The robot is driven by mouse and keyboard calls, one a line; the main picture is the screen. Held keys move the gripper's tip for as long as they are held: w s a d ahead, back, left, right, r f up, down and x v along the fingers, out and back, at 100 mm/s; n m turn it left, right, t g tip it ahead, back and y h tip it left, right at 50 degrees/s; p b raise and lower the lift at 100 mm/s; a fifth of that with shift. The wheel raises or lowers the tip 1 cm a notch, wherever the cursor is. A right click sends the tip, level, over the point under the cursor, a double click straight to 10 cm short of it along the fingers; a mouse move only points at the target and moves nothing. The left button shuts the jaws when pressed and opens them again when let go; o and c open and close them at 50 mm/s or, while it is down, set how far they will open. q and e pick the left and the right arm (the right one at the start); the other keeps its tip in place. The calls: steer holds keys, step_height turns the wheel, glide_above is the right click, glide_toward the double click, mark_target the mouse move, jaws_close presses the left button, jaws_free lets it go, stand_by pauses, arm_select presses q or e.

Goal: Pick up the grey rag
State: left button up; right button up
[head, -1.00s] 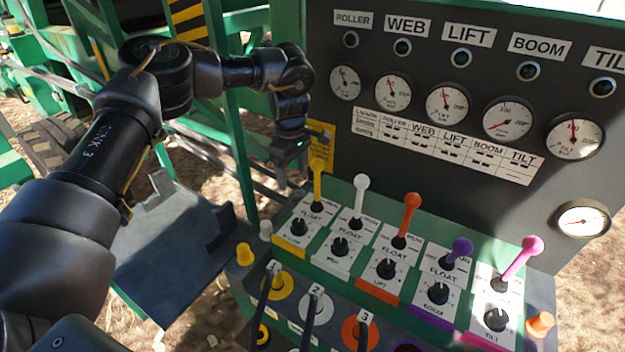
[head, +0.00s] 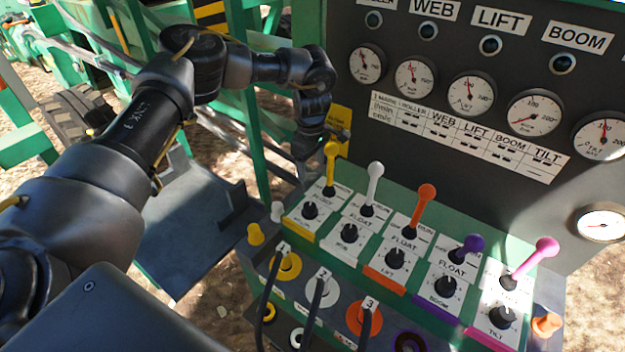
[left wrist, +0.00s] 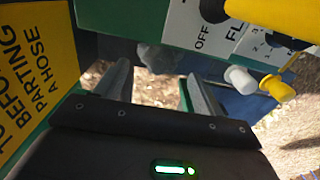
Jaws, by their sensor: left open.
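A grey, lumpy, cloth-like thing (left wrist: 158,57), likely the grey rag, shows in the left wrist view beyond my fingers, beside the dark panel. I cannot make it out in the head view. My left gripper (left wrist: 160,88) is open, with its two fingers apart and nothing between them. The rag lies ahead of the gap, nearer the left finger in the picture, and appears apart from the fingers. In the head view my left gripper (head: 308,147) hangs low at the console's far left corner, its fingertips hidden. My right gripper is not in view.
The control console (head: 375,215) with several coloured levers stands close right of my left gripper. A yellow warning sign (head: 340,124) is just behind it. A grey metal platform (head: 190,235) and green frame posts (head: 250,140) stand to the left.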

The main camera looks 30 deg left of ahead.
mark_target(312, 176)
arm_select(q)
steer(key=shift+f, duration=0.15)
step_height(312, 176, down, 4)
steer(key=shift+f+p, duration=0.2)
steer(key=shift+p, duration=1)
steer(key=shift+f, duration=0.25)
steer(key=c, duration=1.1)
steer(key=shift+o, duration=0.2)
steer(key=shift+r, duration=0.2)
